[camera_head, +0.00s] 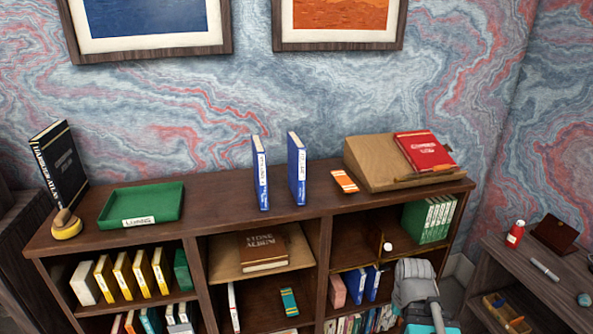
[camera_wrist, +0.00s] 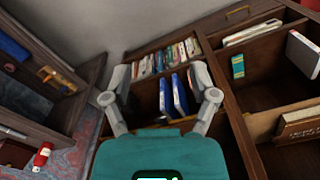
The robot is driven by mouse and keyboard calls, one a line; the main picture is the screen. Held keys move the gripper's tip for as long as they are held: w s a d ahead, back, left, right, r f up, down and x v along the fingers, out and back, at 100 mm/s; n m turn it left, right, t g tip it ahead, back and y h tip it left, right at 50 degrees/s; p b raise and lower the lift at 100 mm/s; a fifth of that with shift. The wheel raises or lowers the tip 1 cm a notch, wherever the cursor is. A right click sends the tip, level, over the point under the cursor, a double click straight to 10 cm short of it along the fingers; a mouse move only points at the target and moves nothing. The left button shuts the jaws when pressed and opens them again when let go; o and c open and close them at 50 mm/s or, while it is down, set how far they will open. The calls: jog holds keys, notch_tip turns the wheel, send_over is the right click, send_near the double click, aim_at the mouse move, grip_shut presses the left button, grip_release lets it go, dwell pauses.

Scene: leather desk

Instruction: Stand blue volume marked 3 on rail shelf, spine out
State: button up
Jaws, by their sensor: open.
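Two thin blue volumes stand upright and apart on the cabinet top in the head view, the left one (camera_head: 261,173) and the right one (camera_head: 297,170). Two more blue books, left (camera_head: 355,285) and right (camera_head: 373,283), stand in the lower right compartment. They also show in the wrist view, one (camera_wrist: 164,97) beside the other (camera_wrist: 180,94). I cannot read a 3 on any spine, nor tell for sure which shelf is the rail shelf. My gripper (camera_wrist: 159,84) is open and empty, its fingers spread before that compartment; the head view hides the fingertips.
The cabinet top also holds a green tray (camera_head: 112,209), a black atlas (camera_head: 60,165), an orange box (camera_head: 344,181) and a wooden stand (camera_head: 368,170) bearing a red book (camera_head: 424,151). A pink block (camera_head: 337,291) stands left of the lower blue books. A side desk (camera_head: 497,262) is at right.

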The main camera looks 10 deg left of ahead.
dwell(0.3)
jog(key=n+t+y+p, duration=0.5)
jog(key=t+y+p, duration=0.3)
jog(key=t+p, duration=0.65)
send_near(301, 159)
jog(key=a+f+t+b, duration=0.1)
jog(key=t+b, duration=0.1)
jog(key=shift+w+a+f+h, duration=0.1)
jog(key=shift+w+a+h, duration=0.05)
jog(key=shift+w+h, duration=0.15)
jog(key=shift+x, duration=4.25)
